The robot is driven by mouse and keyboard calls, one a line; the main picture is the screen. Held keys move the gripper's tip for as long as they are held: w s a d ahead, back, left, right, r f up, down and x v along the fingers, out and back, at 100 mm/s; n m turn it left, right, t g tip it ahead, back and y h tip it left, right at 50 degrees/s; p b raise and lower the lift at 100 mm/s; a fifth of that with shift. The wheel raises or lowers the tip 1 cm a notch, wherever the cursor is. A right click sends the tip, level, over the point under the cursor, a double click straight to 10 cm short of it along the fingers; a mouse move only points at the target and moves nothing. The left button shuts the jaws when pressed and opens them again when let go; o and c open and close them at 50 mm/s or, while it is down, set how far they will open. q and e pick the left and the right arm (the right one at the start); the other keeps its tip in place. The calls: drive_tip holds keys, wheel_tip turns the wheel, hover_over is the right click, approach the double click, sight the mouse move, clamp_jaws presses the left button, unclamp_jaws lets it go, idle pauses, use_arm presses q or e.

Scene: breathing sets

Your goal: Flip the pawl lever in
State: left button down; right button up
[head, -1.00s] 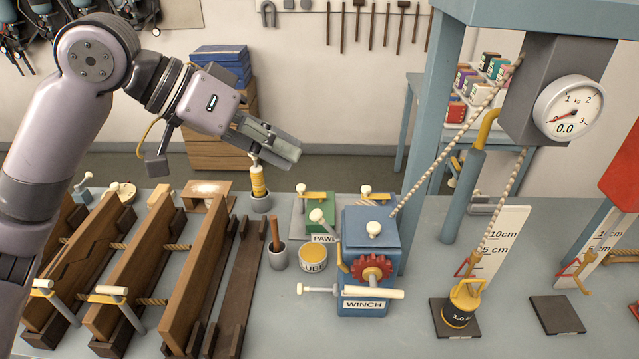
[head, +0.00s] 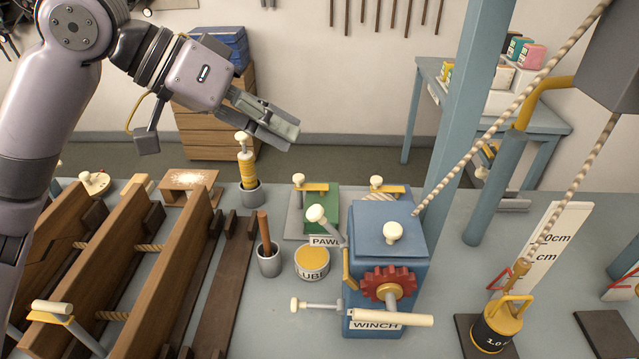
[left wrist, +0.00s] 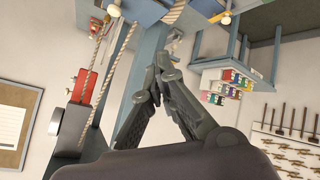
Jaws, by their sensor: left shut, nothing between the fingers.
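The blue winch box (head: 386,268) stands on the bench with a red toothed wheel (head: 388,284) on its front. A lever with a white knob (head: 316,213) leans out to the left from its upper left side, above a plate reading PAWL (head: 325,241). A yellow pawl piece (head: 349,277) sits left of the wheel; whether it touches the teeth I cannot tell. My left gripper (head: 286,133) is shut and empty, in the air behind and above the lever. Its closed fingers also show in the left wrist view (left wrist: 157,78). My right gripper is not in view.
A crank handle (head: 392,319) sticks out at the winch front. A yellow tin (head: 312,262), a cup with a wooden handle (head: 269,260) and a yellow bottle (head: 246,165) stand left of it. A rope (head: 500,130) rises beside a blue post (head: 460,110).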

use_arm(q)
drive_tip(key=p, duration=0.3)
hover_over(331, 229)
drive_tip(key=w+a, duration=0.2)
wheel_tip(331, 229, down, 8)
drive_tip(key=shift+w+d+r, duration=0.1)
drive_tip(key=shift+w+r, duration=0.05)
drive_tip(key=shift+w, duration=0.1)
